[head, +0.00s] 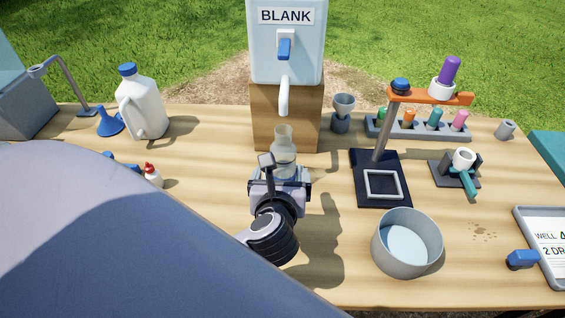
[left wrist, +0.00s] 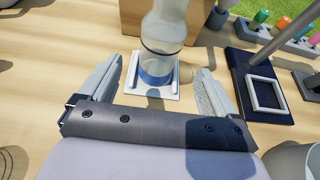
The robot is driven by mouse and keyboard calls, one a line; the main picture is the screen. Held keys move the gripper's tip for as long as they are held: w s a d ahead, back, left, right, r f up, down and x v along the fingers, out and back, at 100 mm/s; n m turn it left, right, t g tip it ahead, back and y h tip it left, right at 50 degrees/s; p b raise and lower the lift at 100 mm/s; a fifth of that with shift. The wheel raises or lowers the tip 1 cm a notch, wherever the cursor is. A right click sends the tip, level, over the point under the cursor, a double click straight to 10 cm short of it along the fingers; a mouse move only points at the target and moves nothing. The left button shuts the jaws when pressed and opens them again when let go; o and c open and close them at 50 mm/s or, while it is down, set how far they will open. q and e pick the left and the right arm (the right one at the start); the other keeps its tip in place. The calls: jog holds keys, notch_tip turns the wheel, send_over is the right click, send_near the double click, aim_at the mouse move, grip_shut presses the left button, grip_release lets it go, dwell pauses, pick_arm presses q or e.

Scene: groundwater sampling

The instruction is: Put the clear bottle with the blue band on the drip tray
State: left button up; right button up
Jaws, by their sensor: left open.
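The clear bottle with the blue band (head: 283,143) stands upright below the spout of the BLANK dispenser. In the left wrist view the bottle (left wrist: 165,30) has its blue band low down, and its base appears to rest on the white square drip tray (left wrist: 131,76). In the head view the tray is hidden behind my gripper. My left gripper (head: 280,174) is open just in front of the bottle. Its fingers (left wrist: 161,72) lie apart on either side of the bottle's lower part, with gaps visible. My right gripper is not in view.
The BLANK dispenser (head: 287,45) on its wooden block (head: 287,115) stands behind. A dark stand (head: 381,195) with an orange arm is to the right, and a grey basin (head: 407,242) front right. A white jug (head: 142,105) and a squeeze bottle (head: 152,175) are to the left.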

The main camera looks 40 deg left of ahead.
pick_arm(q)
jog(key=shift+v, duration=1.85)
